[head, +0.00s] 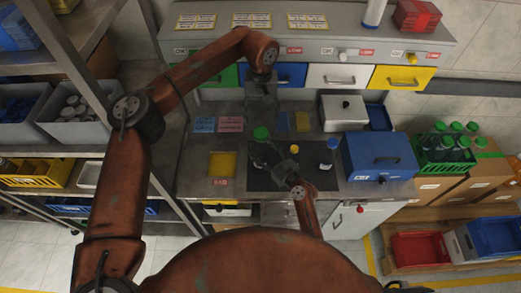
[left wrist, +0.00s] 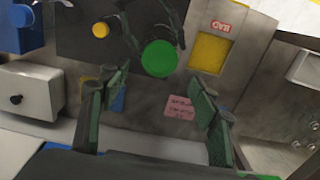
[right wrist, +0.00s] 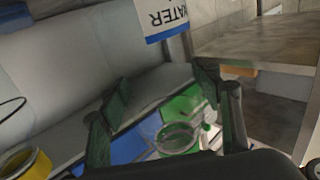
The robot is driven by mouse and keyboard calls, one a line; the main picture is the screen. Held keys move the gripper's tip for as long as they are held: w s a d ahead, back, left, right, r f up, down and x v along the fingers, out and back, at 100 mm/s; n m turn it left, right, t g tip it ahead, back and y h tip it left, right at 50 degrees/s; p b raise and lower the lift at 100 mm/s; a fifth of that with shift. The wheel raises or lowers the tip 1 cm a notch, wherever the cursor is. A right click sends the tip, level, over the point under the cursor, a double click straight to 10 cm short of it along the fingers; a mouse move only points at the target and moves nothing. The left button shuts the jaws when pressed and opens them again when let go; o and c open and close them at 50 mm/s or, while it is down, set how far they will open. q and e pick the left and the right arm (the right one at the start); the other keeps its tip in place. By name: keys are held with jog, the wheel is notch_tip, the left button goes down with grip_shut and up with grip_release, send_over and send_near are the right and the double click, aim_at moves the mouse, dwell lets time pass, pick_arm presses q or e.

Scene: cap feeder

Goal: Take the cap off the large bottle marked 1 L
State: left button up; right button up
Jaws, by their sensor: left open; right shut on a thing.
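The large bottle (head: 262,153) with a green cap (head: 261,133) stands upright on the dark mat; its 1 L mark is not legible. The cap is on it and shows as a green disc in the left wrist view (left wrist: 159,58). My right gripper (head: 279,161) is shut on the bottle's body from the front right. My left gripper (head: 261,102) is open and empty, pointing down above the bench behind the cap.
A small yellow-capped bottle (head: 294,149) and a blue-capped bottle (head: 327,156) stand right of the large bottle. A yellow pad (head: 222,164) lies left of the mat. A blue box (head: 380,158) and white box (head: 343,113) stand to the right. Drawers line the back.

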aim_at(261, 132)
pick_arm(q)
jog(key=shift+m, duration=0.4)
pick_arm(e)
jog(key=shift+c, duration=0.7)
pick_arm(q)
jog(key=shift+m, duration=1.1)
pick_arm(e)
grip_shut()
pick_arm(q)
jog(key=shift+f+m, duration=0.15)
jog(key=shift+m, duration=0.45)
jog(key=shift+f, duration=3.85)
jog(key=shift+c, duration=0.4)
